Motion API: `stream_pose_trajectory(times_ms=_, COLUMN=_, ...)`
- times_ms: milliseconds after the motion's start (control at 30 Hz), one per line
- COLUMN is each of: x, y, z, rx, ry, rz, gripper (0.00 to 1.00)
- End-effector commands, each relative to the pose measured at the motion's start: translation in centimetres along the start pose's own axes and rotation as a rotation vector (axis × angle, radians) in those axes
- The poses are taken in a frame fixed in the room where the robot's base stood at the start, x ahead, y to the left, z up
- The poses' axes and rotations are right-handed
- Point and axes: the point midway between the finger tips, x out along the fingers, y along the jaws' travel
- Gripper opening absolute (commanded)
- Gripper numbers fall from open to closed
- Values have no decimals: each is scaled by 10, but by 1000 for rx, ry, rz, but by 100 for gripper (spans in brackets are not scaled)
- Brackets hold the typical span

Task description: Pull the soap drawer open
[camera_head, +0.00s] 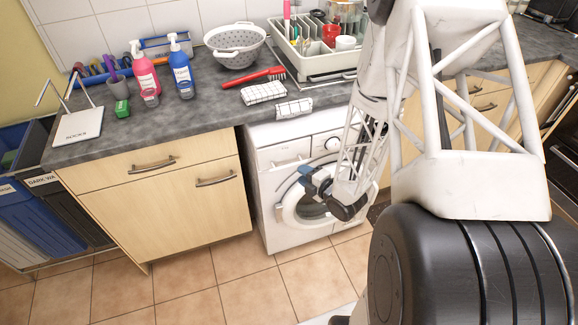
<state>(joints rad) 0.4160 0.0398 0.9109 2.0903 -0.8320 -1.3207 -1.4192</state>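The white washing machine (262,215) stands under the counter. Its soap drawer (284,162) is at the top left of its front panel and looks flush with it. My gripper (310,176) is in front of the machine, below and to the right of the drawer, near the upper edge of the round door (287,212). It appears apart from the drawer. Its fingers are small and dark-blue here, and the gap between them is not clear. My arm hides the right part of the machine's front.
A checkered cloth (294,107) hangs at the counter edge above the machine. Bottles (182,70), a colander (235,45), a red brush (254,77) and a dish rack (310,62) stand on the counter. A wooden cabinet (165,205) adjoins the machine on the left. Tiled floor in front is clear.

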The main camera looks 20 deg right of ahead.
Motion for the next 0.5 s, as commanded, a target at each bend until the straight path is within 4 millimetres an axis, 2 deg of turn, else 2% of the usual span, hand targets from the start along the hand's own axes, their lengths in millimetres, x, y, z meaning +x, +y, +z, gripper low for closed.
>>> stream_pose_trajectory(times_ms=267, x=16, y=0, z=0, rx=0, ry=2, rz=-1, gripper=36)
stream_pose_trajectory(times_ms=500, x=40, y=0, z=0, rx=0, ry=2, rz=-1, gripper=36)
